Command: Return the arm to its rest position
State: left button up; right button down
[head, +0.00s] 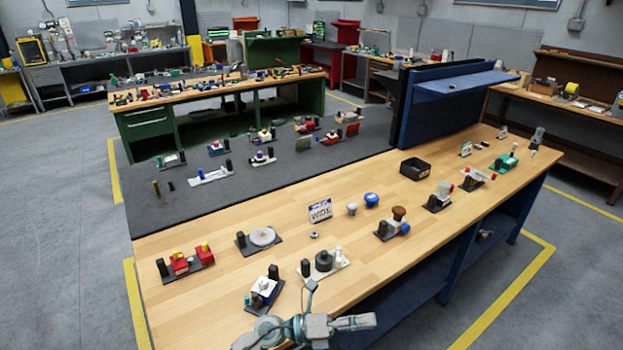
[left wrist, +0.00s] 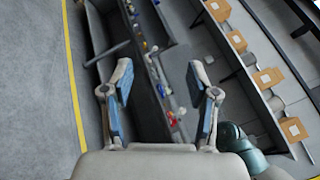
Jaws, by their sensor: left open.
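My left gripper (head: 338,303) is at the bottom edge of the head view, over the near edge of the wooden workbench. Its fingers are spread apart and hold nothing. In the left wrist view the two blue-padded fingers of this gripper (left wrist: 160,88) stand wide apart, with only distant floor and benches between them. The wooden workbench (head: 270,213) carries several small valve and knob fixtures. The closest ones are a white-and-blue fixture (head: 264,287) and a fixture with a black round knob (head: 324,260). My right gripper is not in view.
A black bin (head: 415,169) and a small sign (head: 320,211) stand on the workbench. Open grey floor (head: 60,240) lies to the left.

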pick_arm(q)
jog(key=w+a+f+n+t+y, duration=0.1)
jog(key=w+a+n+t+y, duration=0.4)
jog(key=n+t, duration=0.6)
jog(key=w+a+f+n+t+y, duration=0.1)
jog(key=a+n+t+y, duration=0.2)
jog(key=a+n+t, duration=0.75)
jog(key=s+a+f+n+g+y, duration=0.25)
jog(key=a+f+n+y, duration=0.25)
jog(key=f+n, duration=0.25)
jog(key=s+a+f+n+g+y, duration=0.1)
jog(key=a+f+n+g+y, duration=0.4)
jog(key=f, duration=0.4)
jog(key=s+a+f+n+g+y, duration=0.15)
jog(key=s+f+g, duration=0.3)
jog(key=s, duration=0.45)
jog(key=s+a+f+n+g, duration=0.2)
jog(key=s+a+f+g, duration=0.1)
jog(key=s+f, duration=0.4)
jog(key=s+a+f+n+g, duration=0.2)
jog(key=s+f+g, duration=0.2)
jog(key=s, duration=0.6)
notch_tip(320, 180, down, 25)
jog(key=s, duration=0.1)
jog(key=s+a+f+g, duration=0.2)
jog(key=s+f, duration=1.4)
jog(key=shift+s+a+f+m, duration=0.2)
jog(key=shift+s+a+m, duration=0.15)
